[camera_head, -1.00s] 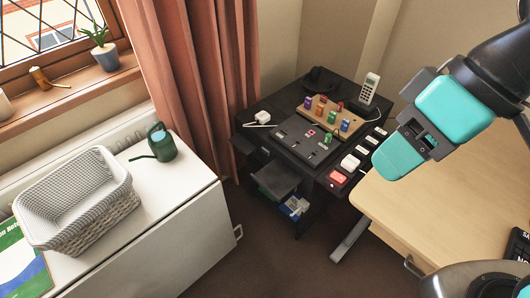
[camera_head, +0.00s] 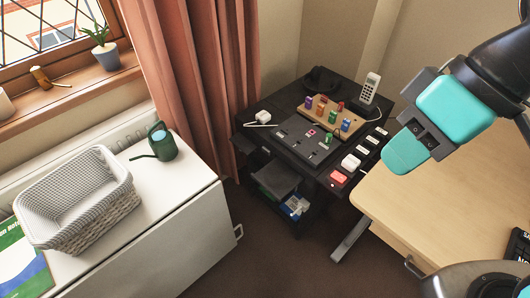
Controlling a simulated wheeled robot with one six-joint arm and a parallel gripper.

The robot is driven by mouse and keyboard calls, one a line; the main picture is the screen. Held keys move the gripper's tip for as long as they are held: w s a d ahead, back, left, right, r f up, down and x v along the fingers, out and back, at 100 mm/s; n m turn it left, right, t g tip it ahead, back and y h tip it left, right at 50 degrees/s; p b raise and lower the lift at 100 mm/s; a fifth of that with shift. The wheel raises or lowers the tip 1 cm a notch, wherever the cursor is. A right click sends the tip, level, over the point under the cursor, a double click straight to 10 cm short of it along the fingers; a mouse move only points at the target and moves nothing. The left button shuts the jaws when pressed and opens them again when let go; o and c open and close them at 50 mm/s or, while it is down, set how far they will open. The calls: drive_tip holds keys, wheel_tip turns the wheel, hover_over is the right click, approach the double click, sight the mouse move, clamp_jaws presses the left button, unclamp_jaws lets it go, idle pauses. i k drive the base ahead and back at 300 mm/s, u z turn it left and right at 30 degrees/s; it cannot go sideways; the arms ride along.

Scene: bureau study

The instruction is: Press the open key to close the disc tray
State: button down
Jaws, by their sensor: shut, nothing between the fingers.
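A black stand with a dark grey panel (camera_head: 303,141) is in the middle of the head view. The panel bears small keys, one of them pink (camera_head: 311,132); any labels are too small to read, so I cannot tell which is the open key. A grey slab (camera_head: 277,178) juts out from the stand's front left, below the panel; I cannot tell whether it is the disc tray or a drawer. My gripper (camera_head: 403,156) is shut and empty. It appears right of the stand, in front of the wooden desk, apart from the panel.
A wooden board (camera_head: 351,134) with coloured blocks and a white phone (camera_head: 369,88) stand behind the panel. Red and white blocks line the stand's right edge. The wooden desk (camera_head: 455,195) is at right. A basket (camera_head: 78,200) and watering can (camera_head: 161,143) are on the white cabinet.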

sight(267, 151)
drive_tip(key=u, duration=0.55)
drive_tip(key=k, duration=0.65)
drive_tip(key=u, duration=0.45)
drive_tip(key=i, duration=1.15)
drive_tip(key=z, duration=0.7)
